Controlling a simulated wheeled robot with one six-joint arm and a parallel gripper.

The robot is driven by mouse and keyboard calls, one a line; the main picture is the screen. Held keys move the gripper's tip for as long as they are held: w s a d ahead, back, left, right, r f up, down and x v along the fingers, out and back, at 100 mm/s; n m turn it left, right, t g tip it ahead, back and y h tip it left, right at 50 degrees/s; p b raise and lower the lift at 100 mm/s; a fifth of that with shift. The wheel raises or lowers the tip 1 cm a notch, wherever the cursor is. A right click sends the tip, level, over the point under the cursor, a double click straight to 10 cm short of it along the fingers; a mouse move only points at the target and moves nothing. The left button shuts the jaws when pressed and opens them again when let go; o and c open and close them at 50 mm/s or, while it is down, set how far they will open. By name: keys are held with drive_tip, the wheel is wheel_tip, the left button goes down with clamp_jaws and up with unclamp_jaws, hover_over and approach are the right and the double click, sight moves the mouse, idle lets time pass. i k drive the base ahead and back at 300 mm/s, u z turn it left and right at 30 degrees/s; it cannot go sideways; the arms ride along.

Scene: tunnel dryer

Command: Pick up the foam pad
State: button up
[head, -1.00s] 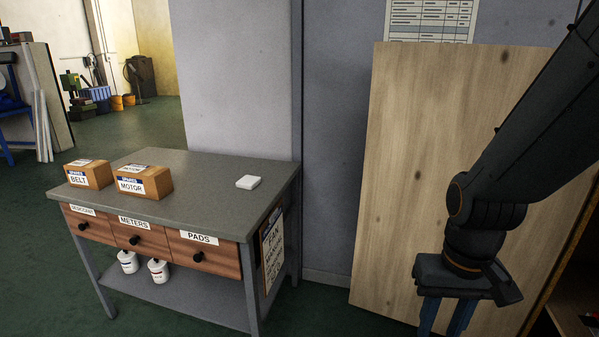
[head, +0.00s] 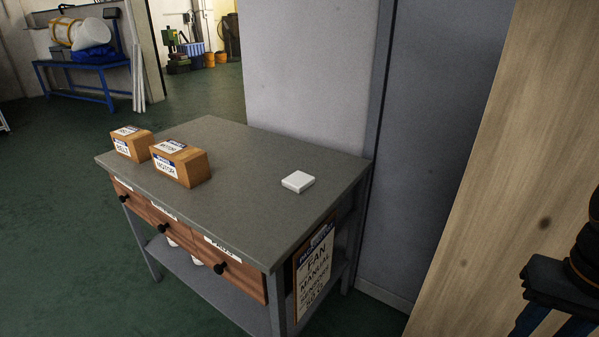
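The foam pad, a small flat white block (head: 298,181), lies on the grey top of the bench (head: 240,165), right of its middle. Nothing touches it. My gripper (head: 553,325) is at the lower right edge of the head view, well to the right of the bench and apart from the pad. Its two blue fingers stand apart with nothing visible between them. The fingertips are cut off by the frame's bottom edge.
Two cardboard boxes, BELT (head: 131,143) and MOTOR (head: 179,163), stand on the bench's left part. Drawers (head: 236,272) line its front. A wall (head: 310,70) rises behind it. A tall wooden panel (head: 480,200) stands to the right. Green floor (head: 60,220) is clear at left.

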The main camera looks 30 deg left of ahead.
sight(298, 181)
drive_tip(key=u, duration=0.5)
drive_tip(key=i, duration=0.85)
drive_tip(key=u, duration=1.2)
drive_tip(key=i, duration=0.35)
drive_tip(key=u, duration=0.35)
